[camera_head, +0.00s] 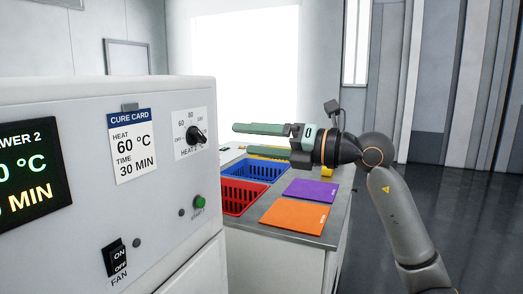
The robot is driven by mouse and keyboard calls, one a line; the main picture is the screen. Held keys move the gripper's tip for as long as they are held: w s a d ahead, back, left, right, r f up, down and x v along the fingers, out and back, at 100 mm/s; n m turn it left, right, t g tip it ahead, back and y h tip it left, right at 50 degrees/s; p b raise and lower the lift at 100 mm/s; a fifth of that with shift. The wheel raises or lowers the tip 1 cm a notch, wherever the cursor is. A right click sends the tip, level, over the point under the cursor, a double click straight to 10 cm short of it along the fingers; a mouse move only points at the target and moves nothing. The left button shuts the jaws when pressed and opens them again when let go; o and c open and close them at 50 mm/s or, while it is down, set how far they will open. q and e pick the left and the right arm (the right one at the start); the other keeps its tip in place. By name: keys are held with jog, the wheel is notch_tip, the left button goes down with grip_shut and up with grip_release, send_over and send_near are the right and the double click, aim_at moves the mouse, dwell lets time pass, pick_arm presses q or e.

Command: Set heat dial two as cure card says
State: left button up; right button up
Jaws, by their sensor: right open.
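The heat dial (195,135) is a black knob on a white plate on the oven's grey front panel. The plate is marked OFF, 60, 80 and a further number that is hard to read, with a partly hidden HEAT label below. I cannot tell for sure which mark the knob points at. The cure card (132,147) hangs left of the dial and reads HEAT 60 °C, TIME 30 MIN. My right gripper (242,139) is open and empty, right of the dial and apart from it, its green fingers pointing left. My left gripper is not in view.
A dark display (33,175) shows partly cut-off °C and MIN text. A FAN switch (115,257) and a green button (200,202) are lower on the panel. Behind, a table (328,234) bears blue (283,167) and red (228,207) baskets and purple and orange mats.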

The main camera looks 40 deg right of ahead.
jog(key=shift+v, duration=0.8)
